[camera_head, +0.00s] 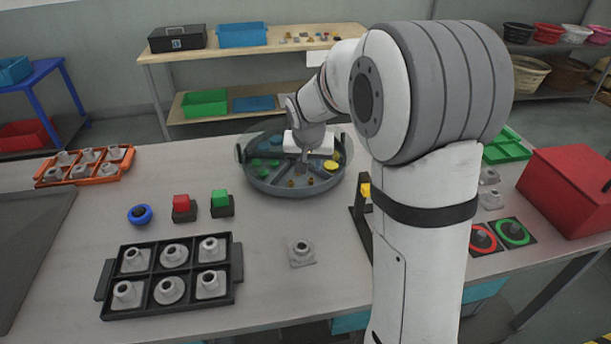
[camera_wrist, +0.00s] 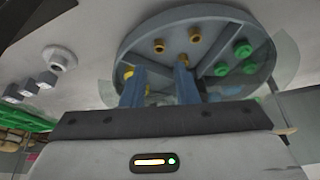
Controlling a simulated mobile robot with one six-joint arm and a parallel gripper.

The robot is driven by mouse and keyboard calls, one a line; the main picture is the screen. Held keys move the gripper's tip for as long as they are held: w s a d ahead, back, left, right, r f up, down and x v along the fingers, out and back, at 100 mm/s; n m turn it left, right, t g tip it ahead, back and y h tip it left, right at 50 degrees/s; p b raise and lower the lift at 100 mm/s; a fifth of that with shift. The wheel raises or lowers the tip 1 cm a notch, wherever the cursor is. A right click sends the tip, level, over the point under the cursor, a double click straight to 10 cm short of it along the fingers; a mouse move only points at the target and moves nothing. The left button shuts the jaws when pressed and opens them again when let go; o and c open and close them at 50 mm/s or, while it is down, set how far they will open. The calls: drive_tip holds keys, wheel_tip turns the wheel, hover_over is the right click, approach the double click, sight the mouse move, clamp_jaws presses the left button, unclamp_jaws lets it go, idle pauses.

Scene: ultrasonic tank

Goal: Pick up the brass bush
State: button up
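Small brass bushes lie in a front compartment of the round grey divided tray (camera_head: 262,187); two show in the head view, a left brass bush (camera_head: 290,183) and a right brass bush (camera_head: 310,181). In the wrist view, brass bushes show at the upper middle (camera_wrist: 159,46) and to its right (camera_wrist: 194,33), with another brass-coloured piece (camera_wrist: 183,60) partly behind the right finger. My gripper (camera_wrist: 160,78) is over the tray with its fingers apart and nothing visible between them. In the head view my gripper (camera_head: 302,166) is small and its fingertips are hard to make out.
Other compartments hold green parts (camera_head: 274,162), blue parts and yellow parts (camera_head: 331,166). A clear curved guard borders the tray. A green button (camera_head: 220,197), red button (camera_head: 181,202) and black six-part tray (camera_head: 237,262) stand nearer. A yellow-topped black stand (camera_head: 361,215) is close to my arm.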

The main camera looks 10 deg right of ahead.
sight(311, 180)
drive_tip(key=p+x, duration=0.1)
drive_tip(key=x, duration=0.7)
drive_tip(key=shift+d+f, duration=0.1)
drive_tip(key=shift+f, duration=0.05)
clamp_jaws()
